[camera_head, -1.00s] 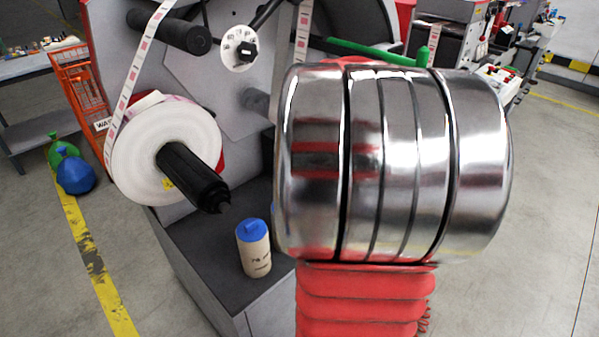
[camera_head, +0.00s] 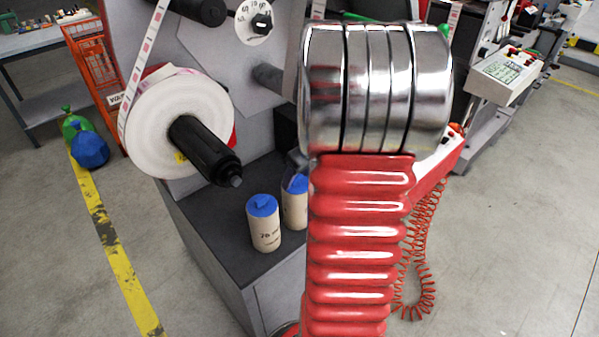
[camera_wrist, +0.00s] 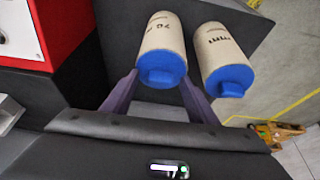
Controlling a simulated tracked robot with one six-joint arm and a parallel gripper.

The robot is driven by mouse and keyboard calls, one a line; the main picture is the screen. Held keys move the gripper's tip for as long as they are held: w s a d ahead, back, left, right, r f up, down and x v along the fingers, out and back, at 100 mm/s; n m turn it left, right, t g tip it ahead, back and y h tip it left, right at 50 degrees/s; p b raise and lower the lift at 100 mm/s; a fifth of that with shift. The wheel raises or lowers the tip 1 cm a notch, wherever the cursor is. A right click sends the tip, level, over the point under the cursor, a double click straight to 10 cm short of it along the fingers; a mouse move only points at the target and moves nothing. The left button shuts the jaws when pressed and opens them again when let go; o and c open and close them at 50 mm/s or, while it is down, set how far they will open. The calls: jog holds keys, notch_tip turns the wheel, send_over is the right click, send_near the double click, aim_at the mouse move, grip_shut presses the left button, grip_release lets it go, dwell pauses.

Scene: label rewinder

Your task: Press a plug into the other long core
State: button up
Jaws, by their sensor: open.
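Two long beige cores stand side by side, each with a blue plug in its top end. In the head view, the front core (camera_head: 265,232) is in full view and the second core (camera_head: 295,205) is partly hidden by my arm. In the wrist view, the left core (camera_wrist: 162,35) has its blue plug (camera_wrist: 162,72) between the two purple fingers of my open gripper (camera_wrist: 158,84). Small gaps show beside this plug. The right core (camera_wrist: 217,45) with its blue plug (camera_wrist: 229,81) is outside the right finger. I cannot tell whether either plug is fully seated.
The cores stand on a dark cabinet top (camera_head: 215,225). Just above and left are a black spindle (camera_head: 205,150) and a white label roll (camera_head: 150,125). In the wrist view, a red and black housing (camera_wrist: 45,30) is at the left. Open floor lies right of my arm.

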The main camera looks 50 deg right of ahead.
jog(key=shift+c, duration=0.5)
jog(key=c, duration=1)
jog(key=shift+f, duration=0.1)
jog(key=o, duration=1.1)
jog(key=v, duration=1.4)
jog(key=shift+w, duration=0.1)
jog(key=shift+f, duration=0.1)
